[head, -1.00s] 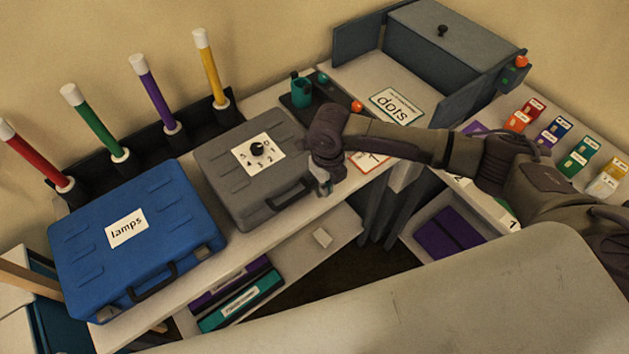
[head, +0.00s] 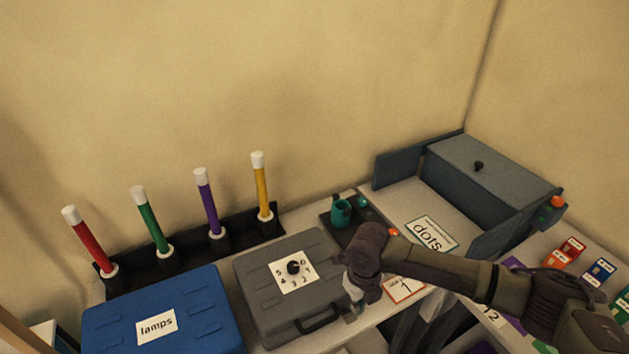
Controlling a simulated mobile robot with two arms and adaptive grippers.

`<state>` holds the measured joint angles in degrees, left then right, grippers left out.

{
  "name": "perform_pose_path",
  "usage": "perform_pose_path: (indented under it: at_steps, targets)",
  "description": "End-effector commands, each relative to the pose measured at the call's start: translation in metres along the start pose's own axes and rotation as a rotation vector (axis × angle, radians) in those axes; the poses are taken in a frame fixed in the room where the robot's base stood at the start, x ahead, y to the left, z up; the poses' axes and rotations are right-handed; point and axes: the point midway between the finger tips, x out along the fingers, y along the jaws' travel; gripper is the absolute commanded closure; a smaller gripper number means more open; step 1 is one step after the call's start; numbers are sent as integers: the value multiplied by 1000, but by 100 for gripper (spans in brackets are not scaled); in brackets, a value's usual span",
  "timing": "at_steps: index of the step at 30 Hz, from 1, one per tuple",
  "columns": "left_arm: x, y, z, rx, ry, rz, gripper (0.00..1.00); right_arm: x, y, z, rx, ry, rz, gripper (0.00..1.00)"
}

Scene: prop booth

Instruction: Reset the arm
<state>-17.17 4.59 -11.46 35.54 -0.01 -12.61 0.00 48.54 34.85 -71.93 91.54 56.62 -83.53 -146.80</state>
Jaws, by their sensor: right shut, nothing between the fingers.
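My right arm comes in from the right over the counter. My right gripper (head: 355,300) points down beside the right front corner of the grey case (head: 262,305). It is shut with nothing between its fingers; its fingertips are small and partly hidden by the wrist. The grey case is closed and has a white dial plate with a black knob (head: 293,267) on its lid. My left gripper is not in view.
A blue case labelled "lamps" (head: 205,310) lies at the left. Red, green, purple and yellow wands stand in a black rack (head: 190,257) behind.

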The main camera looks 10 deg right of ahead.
Motion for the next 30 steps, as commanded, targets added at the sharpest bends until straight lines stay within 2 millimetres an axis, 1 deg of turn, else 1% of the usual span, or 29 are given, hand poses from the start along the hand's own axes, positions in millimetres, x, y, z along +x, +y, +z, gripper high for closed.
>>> perform_pose_path:
  at_steps: [2,4,5,8,9,11,12,14,15,17,18,20,21,24,27,30]
  targets:
    - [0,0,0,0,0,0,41,1,2,-1,4,0,2,100]
    - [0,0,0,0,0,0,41,3,10,-3,30,-4,14,100]
    - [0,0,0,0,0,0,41,4,17,-5,53,-9,24,100]
    - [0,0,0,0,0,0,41,10,52,-16,192,-29,81,100]
    - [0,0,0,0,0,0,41,11,70,-21,278,-38,113,100]
    - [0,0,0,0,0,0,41,10,96,-30,435,-52,169,100]
    - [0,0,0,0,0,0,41,8,111,-36,558,-59,210,100]
    - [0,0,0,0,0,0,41,3,128,-44,750,-64,269,100]
    - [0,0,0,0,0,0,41,-1,137,-49,886,-64,308,100]
    - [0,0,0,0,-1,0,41,-6,145,-58,1102,-56,362,100]
    - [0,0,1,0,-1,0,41,-10,148,-64,1250,-47,397,100]
    - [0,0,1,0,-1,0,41,-16,147,-73,1485,-31,443,100]
    - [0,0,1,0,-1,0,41,-18,144,-81,1645,-19,470,100]
    - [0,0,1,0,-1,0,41,-23,127,-102,2027,6,512,100]
    - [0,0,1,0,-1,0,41,-25,108,-122,2331,14,529,100]
    - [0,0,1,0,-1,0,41,-26,91,-142,2571,11,534,100]
